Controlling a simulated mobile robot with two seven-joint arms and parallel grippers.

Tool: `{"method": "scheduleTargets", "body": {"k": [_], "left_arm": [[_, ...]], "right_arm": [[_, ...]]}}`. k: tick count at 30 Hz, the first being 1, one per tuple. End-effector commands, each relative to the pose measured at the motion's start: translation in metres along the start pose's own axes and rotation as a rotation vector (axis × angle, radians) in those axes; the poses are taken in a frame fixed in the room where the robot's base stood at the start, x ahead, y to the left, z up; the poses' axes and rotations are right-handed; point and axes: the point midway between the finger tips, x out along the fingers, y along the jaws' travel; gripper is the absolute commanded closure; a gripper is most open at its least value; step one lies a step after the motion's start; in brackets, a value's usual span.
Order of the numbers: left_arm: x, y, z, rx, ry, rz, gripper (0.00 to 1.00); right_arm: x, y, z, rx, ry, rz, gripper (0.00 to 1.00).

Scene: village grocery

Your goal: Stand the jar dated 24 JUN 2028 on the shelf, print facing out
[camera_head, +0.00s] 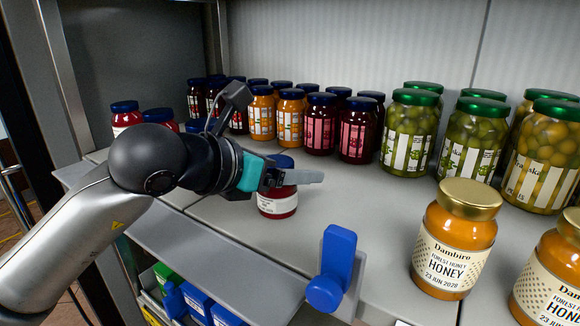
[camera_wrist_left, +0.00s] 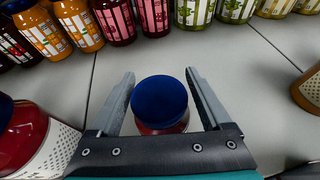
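A small red jar with a dark blue lid and a white label (camera_head: 277,202) stands upright on the grey shelf (camera_head: 350,205), near its front edge. The print on its label is too small to read. My left gripper (camera_head: 292,178) is around this jar. In the left wrist view the blue lid (camera_wrist_left: 160,100) sits between the two spread fingers (camera_wrist_left: 160,98), with a gap visible on each side. Part of the jar is hidden behind the gripper in the head view. My right gripper is not in view.
Orange jars (camera_head: 262,115), dark red jars (camera_head: 357,130) and green-lidded jars (camera_head: 408,135) line the back. Honey jars (camera_head: 453,240) dated 23 JUN 2028 stand at right. A blue fitting (camera_head: 338,262) stands at the front edge. Red jars (camera_head: 125,115) stand at left. The middle is clear.

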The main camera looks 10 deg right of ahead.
Motion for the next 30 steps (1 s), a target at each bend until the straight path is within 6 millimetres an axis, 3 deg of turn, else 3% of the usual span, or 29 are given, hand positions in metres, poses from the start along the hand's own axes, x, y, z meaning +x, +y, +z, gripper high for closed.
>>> {"method": "scheduleTargets", "body": {"k": [3,14,30], "left_arm": [[0.000,0.000,0.000,0.000,0.000,0.000,0.06],[-0.008,0.001,0.001,0.001,-0.002,0.002,0.06],[-0.107,0.001,0.000,0.000,-0.001,0.003,0.06]], "right_arm": [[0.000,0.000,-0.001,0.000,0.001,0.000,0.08],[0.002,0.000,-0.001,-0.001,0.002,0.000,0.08],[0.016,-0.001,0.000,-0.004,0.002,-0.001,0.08]]}}
